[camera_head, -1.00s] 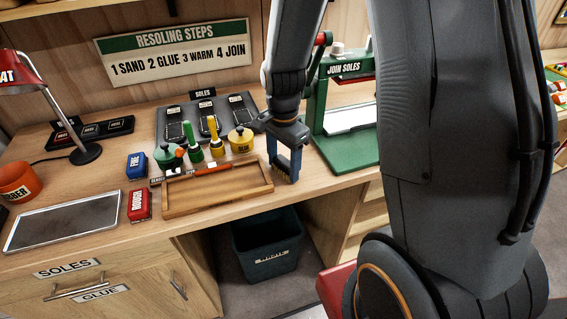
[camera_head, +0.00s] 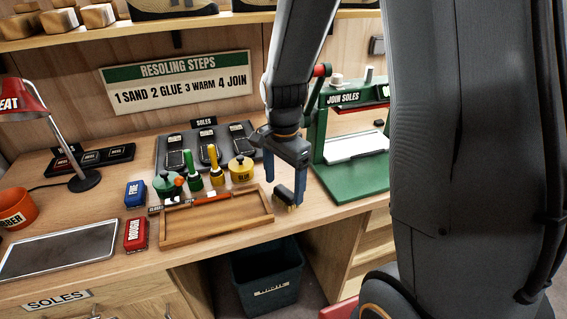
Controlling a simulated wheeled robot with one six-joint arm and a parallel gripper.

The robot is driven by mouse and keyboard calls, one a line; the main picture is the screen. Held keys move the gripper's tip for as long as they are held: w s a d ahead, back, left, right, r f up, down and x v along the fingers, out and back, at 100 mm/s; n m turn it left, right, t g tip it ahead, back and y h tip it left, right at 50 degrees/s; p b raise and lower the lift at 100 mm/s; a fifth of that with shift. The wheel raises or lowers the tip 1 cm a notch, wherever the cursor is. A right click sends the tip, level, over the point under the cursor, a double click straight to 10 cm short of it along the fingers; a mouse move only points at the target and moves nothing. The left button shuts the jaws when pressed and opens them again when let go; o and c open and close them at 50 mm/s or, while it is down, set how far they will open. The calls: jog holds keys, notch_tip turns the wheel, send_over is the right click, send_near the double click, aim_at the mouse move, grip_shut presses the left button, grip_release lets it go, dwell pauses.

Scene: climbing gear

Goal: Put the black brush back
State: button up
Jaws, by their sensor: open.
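The black brush (camera_head: 286,197), a small dark block with tan bristles, is at the right end of the wooden tray (camera_head: 216,236), near the table's front edge. It appears to rest beside the tray, but exact contact is unclear. My gripper (camera_head: 286,184) points down over it, with its blue fingers apart. One finger is to the left behind the brush and one to the right. Whether either finger touches the brush cannot be told. The wooden tray looks empty.
A green press (camera_head: 352,177) stands close right of my gripper. A dark bin (camera_head: 268,280) is below the edge.

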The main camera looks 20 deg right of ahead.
aim_at(284, 192)
notch_tip(284, 192, up, 8)
jog(key=b, duration=0.1)
jog(key=s+f+n+t, duration=0.1)
jog(key=s+f+n, duration=0.4)
jog(key=s+n, duration=0.4)
jog(key=shift+s+f+n, duration=0.15)
jog(key=shift+f+n, duration=0.2)
jog(key=shift+n, duration=1.95)
